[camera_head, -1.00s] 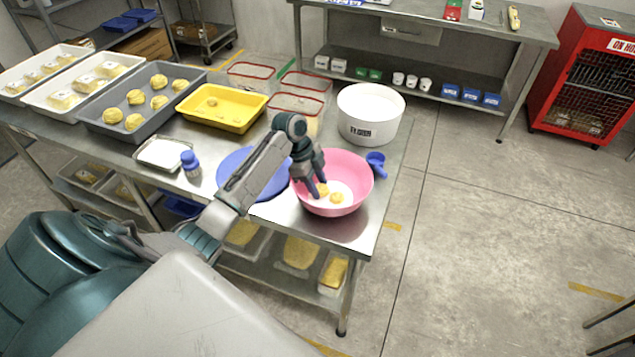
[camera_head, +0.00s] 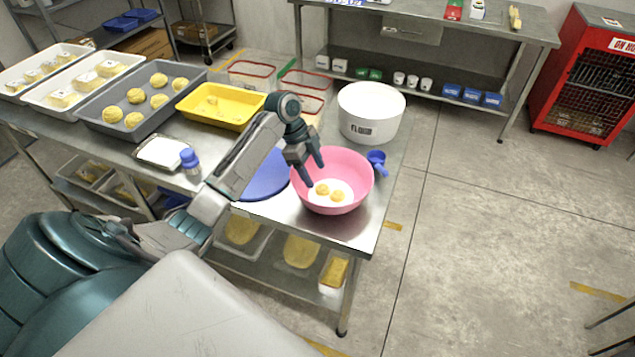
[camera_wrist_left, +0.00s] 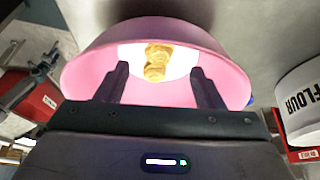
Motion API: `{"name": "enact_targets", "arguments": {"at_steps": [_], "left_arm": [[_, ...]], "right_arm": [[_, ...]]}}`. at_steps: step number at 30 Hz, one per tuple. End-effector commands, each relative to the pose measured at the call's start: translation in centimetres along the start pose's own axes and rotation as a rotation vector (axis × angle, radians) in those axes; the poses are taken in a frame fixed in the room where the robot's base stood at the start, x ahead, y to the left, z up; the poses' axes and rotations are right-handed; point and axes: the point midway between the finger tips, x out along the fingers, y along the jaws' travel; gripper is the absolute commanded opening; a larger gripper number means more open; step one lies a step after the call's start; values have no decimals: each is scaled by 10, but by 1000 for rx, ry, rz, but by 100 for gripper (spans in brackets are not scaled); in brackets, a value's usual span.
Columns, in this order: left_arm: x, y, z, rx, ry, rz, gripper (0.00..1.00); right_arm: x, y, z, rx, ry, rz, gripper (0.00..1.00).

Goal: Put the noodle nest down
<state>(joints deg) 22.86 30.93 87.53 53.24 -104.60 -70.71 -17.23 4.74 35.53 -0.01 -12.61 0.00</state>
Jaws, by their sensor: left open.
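Two yellow noodle nests, a left one (camera_head: 321,189) and a right one (camera_head: 337,196), lie side by side on the white bottom of a pink bowl (camera_head: 350,165). My left gripper (camera_head: 315,175) is open and empty, with its fingers over the left part of the bowl, above the nests and apart from them. In the left wrist view the nests (camera_wrist_left: 158,60) show between the two spread fingers, with the pink bowl (camera_wrist_left: 85,75) around them. My right gripper is not in view.
A white flour tub (camera_head: 370,105) stands behind the bowl, and a blue scoop (camera_head: 377,163) lies to its right. A blue disc (camera_head: 265,180) is at its left. A yellow tray (camera_head: 220,122) and a grey tray (camera_head: 100,118) with several nests stand farther left.

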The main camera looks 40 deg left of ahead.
Motion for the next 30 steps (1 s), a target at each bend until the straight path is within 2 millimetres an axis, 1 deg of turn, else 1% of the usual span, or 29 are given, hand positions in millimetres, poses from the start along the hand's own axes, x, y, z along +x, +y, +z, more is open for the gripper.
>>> {"name": "enact_targets", "arguments": {"at_steps": [1, 6, 9, 12, 18, 30], "left_arm": [[-10, -1, 2, 3, -4, -6, 61], [-46, -1, 2, 2, -2, -5, 61], [-62, 0, 1, 1, -1, -3, 61], [-73, 0, 1, 1, -1, -2, 61], [-80, 0, 0, -1, 0, 1, 61], [-79, 0, 0, 0, 0, 1, 61]], "right_arm": [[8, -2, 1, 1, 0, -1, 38], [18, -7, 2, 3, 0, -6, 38], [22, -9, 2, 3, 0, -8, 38], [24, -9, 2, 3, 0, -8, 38], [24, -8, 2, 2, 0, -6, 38], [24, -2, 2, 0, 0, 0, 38]]}}
